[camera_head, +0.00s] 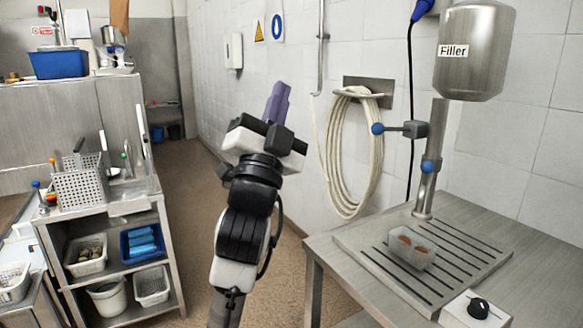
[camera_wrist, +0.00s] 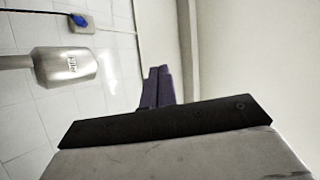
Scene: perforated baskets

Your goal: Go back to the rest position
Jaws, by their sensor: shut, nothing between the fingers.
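My gripper (camera_head: 278,102) is raised in the middle of the head view, above the open floor, with its purple fingers pointing up. The fingers are together and nothing shows between them. In the wrist view the shut purple fingers (camera_wrist: 157,87) stand beyond the dark edge of the gripper body. My gripper is apart from the tables and everything on them.
A steel table (camera_head: 540,250) at right carries a filler (camera_head: 475,60) and a translucent container (camera_head: 410,248) with brown items. A coiled hose (camera_head: 345,150) hangs on the wall. A shelf cart at left holds a perforated basket (camera_head: 82,185). The floor (camera_head: 200,200) between is clear.

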